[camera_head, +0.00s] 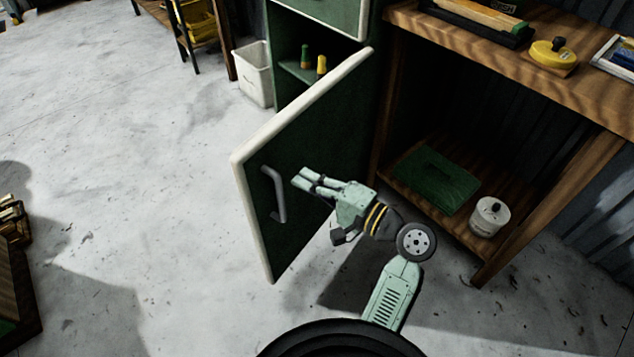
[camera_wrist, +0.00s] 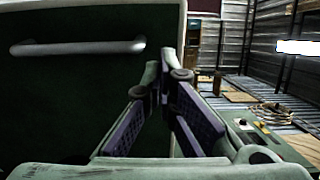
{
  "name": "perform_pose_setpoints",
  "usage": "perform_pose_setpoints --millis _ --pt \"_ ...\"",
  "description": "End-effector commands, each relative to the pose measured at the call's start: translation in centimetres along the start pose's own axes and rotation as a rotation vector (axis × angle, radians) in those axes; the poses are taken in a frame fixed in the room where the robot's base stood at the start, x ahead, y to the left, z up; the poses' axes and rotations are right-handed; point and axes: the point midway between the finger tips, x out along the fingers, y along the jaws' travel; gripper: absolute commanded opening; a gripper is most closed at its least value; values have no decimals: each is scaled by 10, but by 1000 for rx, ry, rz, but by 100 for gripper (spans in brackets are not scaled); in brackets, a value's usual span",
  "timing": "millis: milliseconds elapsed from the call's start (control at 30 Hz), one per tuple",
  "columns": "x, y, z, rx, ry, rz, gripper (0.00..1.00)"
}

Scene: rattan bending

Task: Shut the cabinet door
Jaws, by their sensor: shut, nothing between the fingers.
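The cabinet door (camera_head: 325,130) is dark green with a white edge and stands wide open, swung out from the green cabinet (camera_head: 290,92). A grey bar handle (camera_head: 277,194) sits near its free edge. The handle also shows at the upper left in the wrist view (camera_wrist: 78,47). My gripper (camera_head: 299,178) is shut and empty, in front of the door's face and just right of the handle. In the wrist view my gripper's fingertips (camera_wrist: 165,58) meet near the door's edge. I cannot tell whether they touch the door.
A wooden workbench (camera_head: 590,108) stands to the right, with a green case (camera_head: 437,178) and a white canister (camera_head: 489,217) on its lower shelf. A white bin (camera_head: 254,73) stands left of the cabinet. The floor left of the door is clear.

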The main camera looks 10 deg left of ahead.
Motion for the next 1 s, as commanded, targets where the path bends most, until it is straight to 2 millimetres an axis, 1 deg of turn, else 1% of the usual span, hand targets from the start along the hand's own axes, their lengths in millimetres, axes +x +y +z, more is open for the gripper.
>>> perform_pose_setpoints --millis 33,200,300,400,500,600,1000 --pt "13 -2 1 1 -5 0 0" --pt "49 -2 1 -1 -4 0 0" --pt "66 -2 0 -1 -3 0 0" --pt "79 -2 0 -1 -1 0 0" --pt "88 -1 0 -1 -1 1 0" --pt "92 0 0 -1 1 0 0" --pt "93 0 0 -2 2 0 0"
